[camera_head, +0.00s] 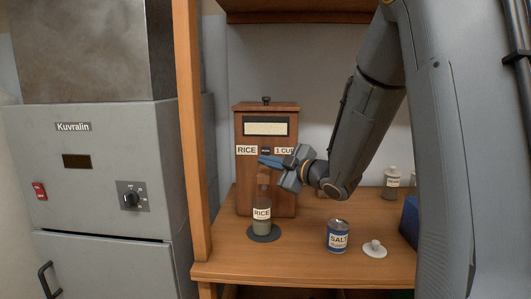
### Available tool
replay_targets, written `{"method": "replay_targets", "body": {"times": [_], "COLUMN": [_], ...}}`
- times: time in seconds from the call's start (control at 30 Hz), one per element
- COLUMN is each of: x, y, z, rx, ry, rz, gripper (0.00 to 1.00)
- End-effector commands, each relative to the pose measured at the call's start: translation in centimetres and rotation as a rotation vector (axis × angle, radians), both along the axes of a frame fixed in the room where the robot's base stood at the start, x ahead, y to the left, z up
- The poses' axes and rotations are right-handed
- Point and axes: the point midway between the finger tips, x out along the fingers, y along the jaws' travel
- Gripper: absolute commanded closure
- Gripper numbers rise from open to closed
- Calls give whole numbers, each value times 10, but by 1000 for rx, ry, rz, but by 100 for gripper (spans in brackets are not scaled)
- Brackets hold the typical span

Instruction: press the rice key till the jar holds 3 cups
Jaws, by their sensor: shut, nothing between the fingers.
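The wooden rice dispenser (281,203) stands at the back of the counter, with RICE and 1 CUP labels. A small dark key (266,150) sits between the labels. A jar (262,227) labelled RICE stands upright below the dispenser's spout, on a dark round pad (264,238). How much rice it holds is too small to tell. My gripper (262,160) is shut and empty, its blue fingers pointing left across the dispenser's front, just below the key in the picture. I cannot tell whether they touch the dispenser.
A blue SALT can (338,241) and a white lid with a knob (374,250) stand right of the jar. A small labelled jar (391,180) and a blue object (409,222) are farther right. A wooden post (190,130) and a grey Kuvralin unit (95,190) bound the left.

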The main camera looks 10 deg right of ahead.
Motion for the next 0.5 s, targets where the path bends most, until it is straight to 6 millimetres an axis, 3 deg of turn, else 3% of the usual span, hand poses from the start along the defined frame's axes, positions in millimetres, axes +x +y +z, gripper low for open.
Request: {"method": "replay_targets", "body": {"times": [0.3, 0.5], "x": [40, 57], "y": [-14, -19], "z": [-1, -1], "rx": [0, 0], "ry": [0, 0], "rz": [-2, -2], "gripper": [100, 100]}}
